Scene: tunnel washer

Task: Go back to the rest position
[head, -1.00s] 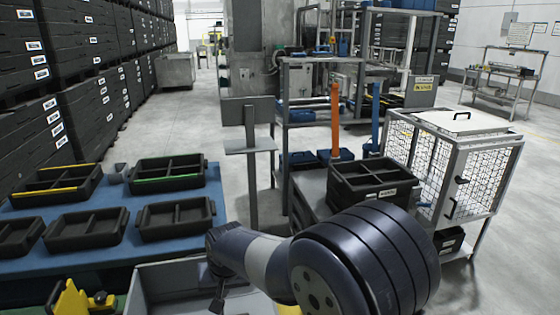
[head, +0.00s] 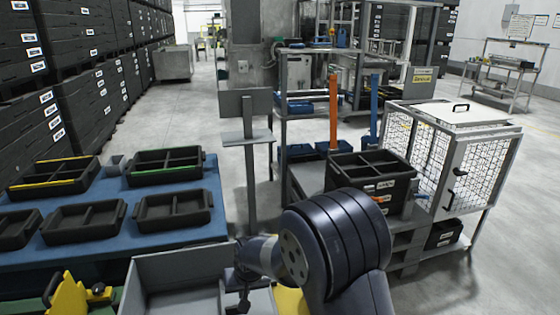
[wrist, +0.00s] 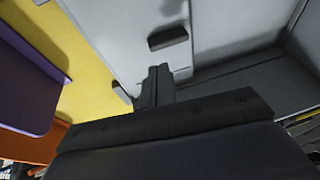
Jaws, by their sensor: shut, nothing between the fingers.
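My arm reaches up from the bottom of the head view, its big dark rounded joint in the lower middle. Its far end hangs over a grey open-topped bin (head: 165,270). My gripper shows in the wrist view (wrist: 157,72) as two dark fingers close together, with nothing seen between them. Behind the fingers is a light grey panel (wrist: 120,30) with two dark tabs, beside a yellow surface (wrist: 88,85). In the head view the fingertips are small and hard to make out beside the bin.
A blue table (head: 110,238) with black divided trays (head: 172,210) stands left. A grey post with a plate (head: 248,138) stands behind the bin. A black crate (head: 372,180) and a white mesh cage (head: 470,165) stand right. A purple part (wrist: 25,85) lies left in the wrist view.

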